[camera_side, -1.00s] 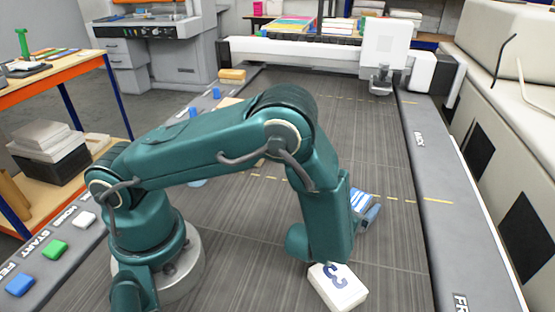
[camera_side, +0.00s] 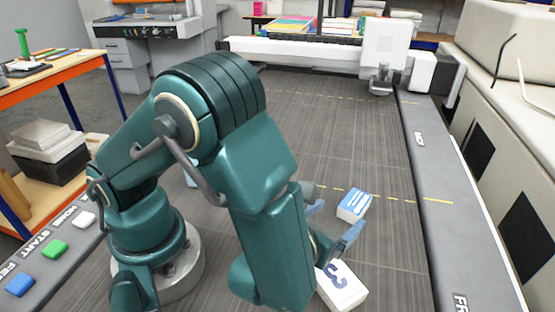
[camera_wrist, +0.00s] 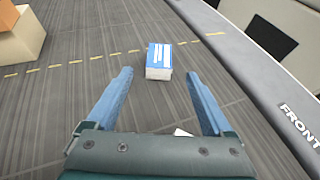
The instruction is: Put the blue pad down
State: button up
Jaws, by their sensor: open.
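The blue pad (camera_side: 354,205), a small block with a blue and white striped top and white sides, rests on the dark grey bed (camera_side: 390,240). It sits by the yellow dashed line. In the wrist view the pad (camera_wrist: 159,61) lies beyond my fingertips, roughly centred between them and apart from both. My gripper (camera_side: 332,225) is open and empty, with two blue fingers; it also shows in the wrist view (camera_wrist: 158,78). My arm hides part of the bed in the side view.
A white block marked 3 (camera_side: 342,287) lies on the bed close below my gripper. A white and brown box (camera_wrist: 18,38) stands at upper left in the wrist view. A grey rail (camera_side: 450,225) edges the bed at right. Bed beyond the pad is clear.

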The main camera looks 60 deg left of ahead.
jog(key=shift+s+d+r, duration=0.15)
jog(key=shift+s, duration=0.15)
jog(key=shift+s+r, duration=0.15)
jog(key=s+a+r+n+g+y, duration=0.1)
jog(key=s+a+r+n+g, duration=0.1)
jog(key=s+a+n+g, duration=0.35)
jog(key=s+a+r+n+g+y, duration=0.1)
jog(key=s+a+r+n+g, duration=0.15)
jog(key=a+n, duration=0.6)
jog(key=s+d+r+n+h, duration=0.1)
jog(key=d+r+n+h, duration=0.2)
jog(key=n, duration=0.5)
jog(key=s+d+r+n+t+h, duration=0.1)
jog(key=s+d+r+n+h, duration=0.1)
jog(key=n, duration=0.7)
jog(key=d+r+h, duration=0.1)
jog(key=d+h, duration=0.1)
jog(key=shift+s+d+r, duration=0.25)
jog(key=shift+d, duration=0.05)
